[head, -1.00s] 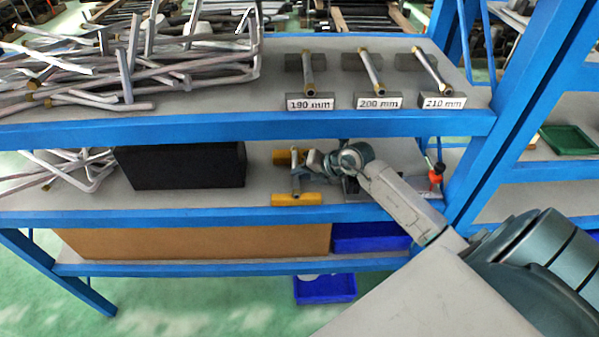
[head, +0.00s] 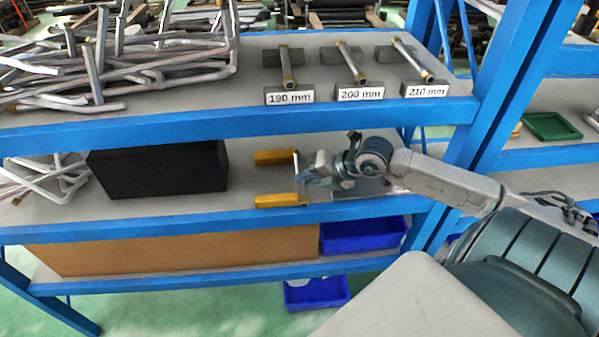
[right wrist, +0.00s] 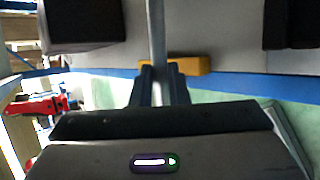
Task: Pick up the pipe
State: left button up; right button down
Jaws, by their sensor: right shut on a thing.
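A thin grey pipe (head: 297,168) is on the middle shelf beside the right ends of two yellow support blocks, the far one (head: 276,157) and the near one (head: 279,200). My right gripper (head: 305,176) is shut on the pipe about its middle, with the arm reaching in from the right. In the right wrist view the pipe (right wrist: 157,35) runs up from between the fingers (right wrist: 160,85), and one yellow block (right wrist: 192,66) shows behind them. I cannot tell whether the pipe still touches the blocks. My left gripper is not in view.
A black box (head: 155,170) stands left of the blocks. The upper shelf edge (head: 230,121) runs above the arm. Bent pipes (head: 100,75) and labelled pipe stands (head: 358,75) are on the upper shelf. A blue upright (head: 490,115) is at right; blue bins (head: 360,234) are below.

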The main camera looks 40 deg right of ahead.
jog(key=s+d+p, duration=0.1)
jog(key=s+p, duration=0.5)
jog(key=s, duration=0.1)
jog(key=shift+s+r, duration=0.3)
jog(key=shift+r, duration=0.15)
jog(key=w+a+r+n+g+y+b, duration=0.1)
jog(key=w+a+b, duration=0.3)
jog(key=a, duration=0.5)
jog(key=w+a+r+n+g+y+b, duration=0.1)
jog(key=w+a+n+b, duration=0.3)
jog(key=a, duration=0.5)
jog(key=shift+a+r+g+y, duration=0.2)
jog(key=shift+r+g+y, duration=0.1)
jog(key=shift+g+y, duration=0.3)
